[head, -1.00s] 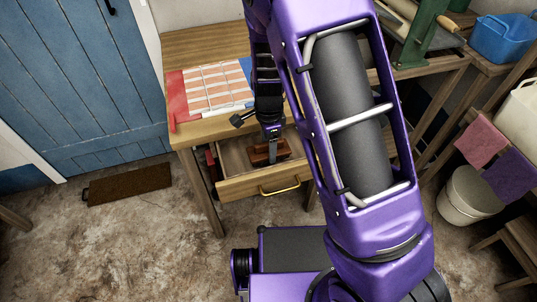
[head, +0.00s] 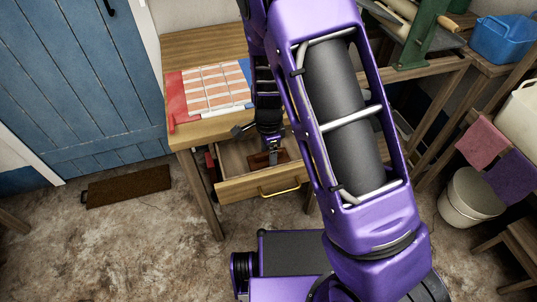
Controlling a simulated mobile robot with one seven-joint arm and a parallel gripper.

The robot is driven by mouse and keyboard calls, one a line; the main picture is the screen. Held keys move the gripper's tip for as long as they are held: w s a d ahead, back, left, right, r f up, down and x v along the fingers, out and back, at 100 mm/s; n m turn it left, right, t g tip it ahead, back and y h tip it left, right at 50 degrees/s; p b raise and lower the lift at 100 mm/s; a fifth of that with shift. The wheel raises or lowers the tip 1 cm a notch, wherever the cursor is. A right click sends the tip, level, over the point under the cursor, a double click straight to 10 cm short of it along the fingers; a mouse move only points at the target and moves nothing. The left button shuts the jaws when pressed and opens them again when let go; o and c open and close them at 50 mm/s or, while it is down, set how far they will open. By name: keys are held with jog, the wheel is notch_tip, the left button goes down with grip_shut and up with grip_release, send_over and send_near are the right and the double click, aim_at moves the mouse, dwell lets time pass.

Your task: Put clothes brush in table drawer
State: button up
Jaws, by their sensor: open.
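The table drawer (head: 240,187) is pulled out from the front of the wooden table, with a brass handle on its face. A reddish-brown object, which looks like the clothes brush (head: 259,159), lies inside the drawer. My gripper (head: 271,155) is over the drawer, directly above the brush, with its fingers pointing down. It is open. My gripper covers part of the brush, and whether the fingertips still touch it cannot be made out.
A red, white and blue cloth (head: 212,90) lies on the table top (head: 190,47). A green mangle (head: 425,35) and a blue tub (head: 503,38) stand at the right. A bucket (head: 470,197) and a brown doormat (head: 129,186) are on the floor.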

aim_at(268, 152)
notch_tip(268, 152, up, 12)
jog(key=p, duration=0.3)
jog(key=shift+r, duration=0.15)
dwell(0.4)
